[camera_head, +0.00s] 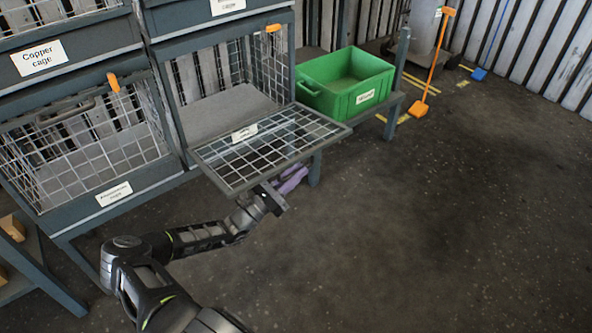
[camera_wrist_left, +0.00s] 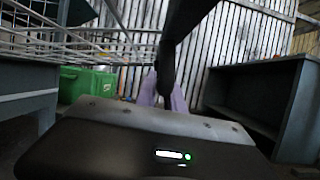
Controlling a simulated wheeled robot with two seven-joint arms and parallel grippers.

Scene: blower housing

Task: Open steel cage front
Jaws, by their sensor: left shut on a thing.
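The steel cage front (camera_head: 268,148) is a wire-mesh panel in a dark frame. In the head view it is folded down and lies roughly level, sticking out from the open middle cage (camera_head: 222,105). Its label is too small to read. My left gripper (camera_head: 270,197) is at the panel's near outer edge and is shut on it; the panel partly hides the fingers. In the left wrist view a dark finger (camera_wrist_left: 168,72) stands upright, with wire mesh (camera_wrist_left: 75,38) at upper left. My right gripper is not in view.
A green crate (camera_head: 345,82) sits on a low stand right of the panel. A purple thing (camera_head: 292,180) shows below the panel. The closed mesh front (camera_head: 85,150) of a neighbouring cage is at left. An orange long-handled tool (camera_head: 434,60) stands behind. The floor at right is clear.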

